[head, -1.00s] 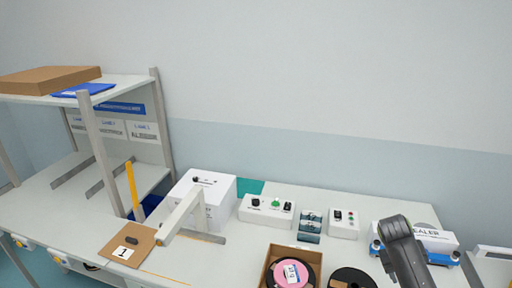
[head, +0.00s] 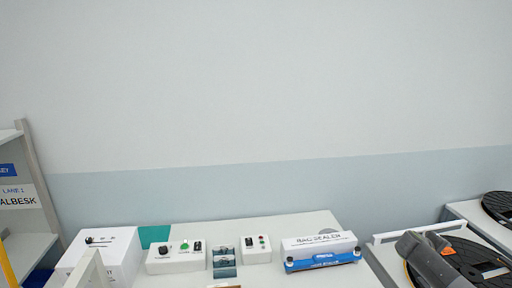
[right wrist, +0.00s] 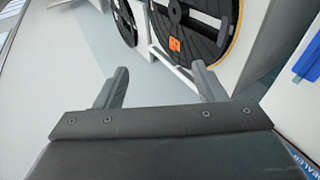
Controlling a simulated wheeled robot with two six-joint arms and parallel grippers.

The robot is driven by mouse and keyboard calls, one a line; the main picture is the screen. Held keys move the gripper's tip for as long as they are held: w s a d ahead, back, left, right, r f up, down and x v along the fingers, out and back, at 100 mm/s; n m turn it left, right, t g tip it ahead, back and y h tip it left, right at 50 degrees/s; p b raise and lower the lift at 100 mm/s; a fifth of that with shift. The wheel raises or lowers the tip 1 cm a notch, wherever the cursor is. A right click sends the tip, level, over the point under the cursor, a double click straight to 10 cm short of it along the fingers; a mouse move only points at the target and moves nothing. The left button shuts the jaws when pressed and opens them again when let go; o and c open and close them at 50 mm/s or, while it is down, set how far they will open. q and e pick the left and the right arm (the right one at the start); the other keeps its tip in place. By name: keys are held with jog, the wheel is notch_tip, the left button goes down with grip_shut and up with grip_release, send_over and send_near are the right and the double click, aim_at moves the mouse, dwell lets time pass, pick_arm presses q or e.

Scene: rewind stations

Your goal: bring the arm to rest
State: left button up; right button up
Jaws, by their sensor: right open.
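My right arm (head: 432,262) shows at the lower right of the head view, in front of a black reel on the right-hand table. In the right wrist view my right gripper (right wrist: 160,84) has its two fingers spread wide, with nothing between them. The fingers point toward the pale floor and the reels beyond. My left arm and gripper are not in view.
A bag sealer (head: 321,250) stands left of my right arm. Control boxes (head: 176,257) and a white machine (head: 104,252) stand further left. A black reel with an orange label (right wrist: 190,28) is beyond the fingers. Another reel (head: 498,206) is at far right.

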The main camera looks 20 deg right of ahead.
jog(key=s+d+f+n+t+y, duration=0.1)
jog(key=s+d+f, duration=0.2)
jog(key=s+f, duration=0.5)
jog(key=s+d+f+n, duration=0.2)
jog(key=s+f, duration=0.3)
jog(key=s, duration=0.7)
jog(key=s+d+f+n+t+y, duration=0.1)
jog(key=s+d+f, duration=0.2)
jog(key=s+f, duration=0.5)
jog(key=s+a+f+m+y, duration=0.1)
jog(key=s+a+f+y, duration=0.2)
jog(key=a+f, duration=0.9)
jog(key=s+a+f+m+y, duration=0.1)
jog(key=s+a+f+y, duration=0.15)
jog(key=a+f, duration=0.9)
jog(key=a+f+m+y, duration=0.1)
jog(key=a+f+y, duration=0.15)
jog(key=a, duration=1.45)
jog(key=a+f+y, duration=0.1)
jog(key=a+f, duration=0.2)
jog(key=a, duration=1.3)
notch_tip(320, 180, down, 13)
jog(key=b, duration=1.4)
jog(key=shift+s+d+f+g, duration=0.15)
jog(key=shift+s+d+g, duration=0.15)
jog(key=shift+s+d, duration=0.15)
